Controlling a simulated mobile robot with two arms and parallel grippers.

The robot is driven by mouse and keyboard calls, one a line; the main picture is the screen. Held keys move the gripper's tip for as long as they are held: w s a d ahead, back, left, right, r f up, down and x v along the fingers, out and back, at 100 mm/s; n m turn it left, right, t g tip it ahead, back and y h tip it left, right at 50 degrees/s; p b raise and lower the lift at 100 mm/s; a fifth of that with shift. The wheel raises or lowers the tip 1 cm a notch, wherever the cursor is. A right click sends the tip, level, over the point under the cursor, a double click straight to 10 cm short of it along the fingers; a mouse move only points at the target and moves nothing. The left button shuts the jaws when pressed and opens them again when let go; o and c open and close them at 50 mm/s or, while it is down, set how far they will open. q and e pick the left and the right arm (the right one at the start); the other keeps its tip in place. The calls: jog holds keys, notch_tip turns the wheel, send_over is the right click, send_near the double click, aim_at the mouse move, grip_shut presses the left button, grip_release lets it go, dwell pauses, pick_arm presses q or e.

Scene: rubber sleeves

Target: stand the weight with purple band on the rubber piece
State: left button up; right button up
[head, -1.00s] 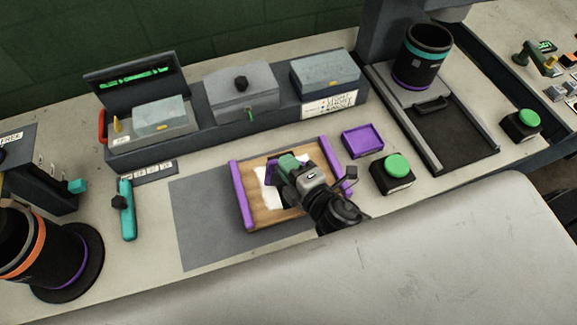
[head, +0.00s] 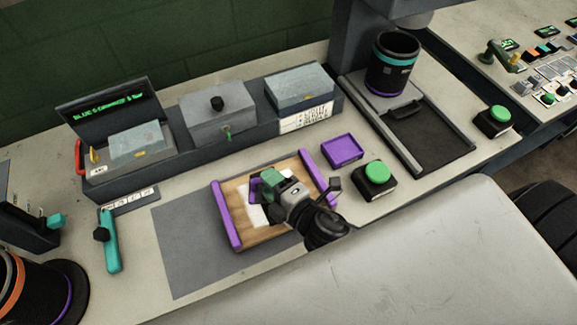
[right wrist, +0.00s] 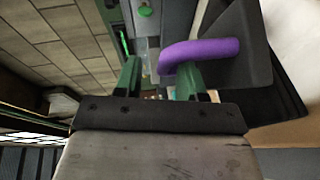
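My right gripper (head: 262,184), with green fingers, reaches down over a wooden board (head: 240,236) with purple side rails. A dark piece with a rounded purple band (head: 255,193) shows at its fingertips. In the right wrist view this purple band (right wrist: 205,52) lies by the right-hand finger, with a gap to the left-hand finger. The right gripper (right wrist: 158,72) looks open there. I take this piece for the weight; my gripper hides part of it. A white sheet (head: 255,216), possibly the rubber piece, lies on the board, partly covered. My left gripper is not in view.
A purple tray (head: 343,150) and a green button (head: 377,172) stand right of the board. A black cylinder (head: 392,75) with teal and purple bands stands at the back right. Grey boxes (head: 218,113) line the back. The grey mat (head: 185,250) is clear on its left.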

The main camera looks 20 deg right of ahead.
jog(key=b+v, duration=0.3)
jog(key=v, duration=0.8)
jog(key=shift+s+b, duration=0.35)
jog(key=shift+s, duration=0.05)
jog(key=shift+d, duration=0.1)
